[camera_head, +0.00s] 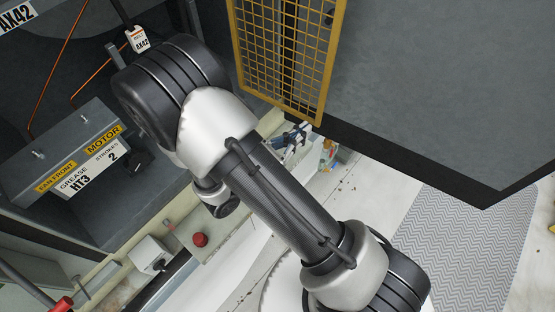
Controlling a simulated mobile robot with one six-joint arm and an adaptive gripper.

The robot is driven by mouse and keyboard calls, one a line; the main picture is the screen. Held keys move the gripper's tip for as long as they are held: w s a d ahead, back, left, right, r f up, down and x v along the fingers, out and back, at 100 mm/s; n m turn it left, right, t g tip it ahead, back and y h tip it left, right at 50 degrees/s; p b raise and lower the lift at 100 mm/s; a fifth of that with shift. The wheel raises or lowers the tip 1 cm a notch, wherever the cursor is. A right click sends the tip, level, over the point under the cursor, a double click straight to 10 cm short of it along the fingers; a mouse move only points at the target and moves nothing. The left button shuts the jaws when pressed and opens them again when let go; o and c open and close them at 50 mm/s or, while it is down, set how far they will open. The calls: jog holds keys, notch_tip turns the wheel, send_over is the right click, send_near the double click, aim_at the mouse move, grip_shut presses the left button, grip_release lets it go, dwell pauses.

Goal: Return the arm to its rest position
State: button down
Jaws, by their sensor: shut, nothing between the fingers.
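My arm crosses the middle of the head view, from the lower right to a large dark joint at the upper left. It is bent, with its links raised in front of the machinery. A smaller wrist joint shows below and behind the upper link. I cannot make out my gripper; the arm's end seems hidden behind its links.
A yellow mesh guard (287,50) hangs close to the arm's upper right, beside a big dark panel (440,80). A grey motor box with labels (88,152) is at left. A red button (200,239) is lower left. Small mixed items (328,150) lie behind the arm. A patterned grey mat (465,245) is at right.

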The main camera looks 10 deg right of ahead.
jog(key=s+v, duration=0.1)
jog(key=v, duration=0.6)
jog(key=shift+s+d+p, duration=0.2)
jog(key=shift+s+p, duration=0.15)
jog(key=shift+p, duration=0.1)
jog(key=s+d+r+m+g+y, duration=0.75)
jog(key=m+g, duration=0.35)
jog(key=m, duration=0.3)
jog(key=s+a+r+m+t+y+b, duration=0.1)
jog(key=s+a+r+m+t+y, duration=0.1)
jog(key=r+m+t+y, duration=0.4)
jog(key=shift+s+r+m+t+y, duration=0.4)
jog(key=shift+s+r+m+y, duration=0.5)
jog(key=shift+r+m, duration=0.9)
jog(key=shift+w+a+f, duration=0.15)
jog(key=shift+a+f, duration=0.05)
